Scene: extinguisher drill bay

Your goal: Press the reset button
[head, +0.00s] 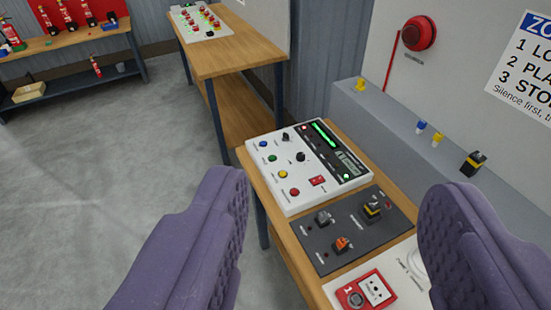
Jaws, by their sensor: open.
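A white control panel (262,171) lies on a wooden bench in the middle of the head view. Along its left side run a blue button (263,144), a green button (272,158), a yellow button (283,174) and a red button (294,192). It also has black knobs, a red switch (317,181) and a dark strip with a lit green bar. The labels are too small to read, so I cannot tell which is the reset button. My gripper (340,188) is open, its purple padded fingers wide apart in the foreground. Nothing is seen between them touching the panel.
A dark grey panel (333,258) with rotary switches and a red-framed unit (366,293) lie nearer on the bench. A grey ledge (400,125) and red alarm bell (419,33) are at right. Another bench (235,55) and an extinguisher shelf (60,42) stand behind. Left floor is clear.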

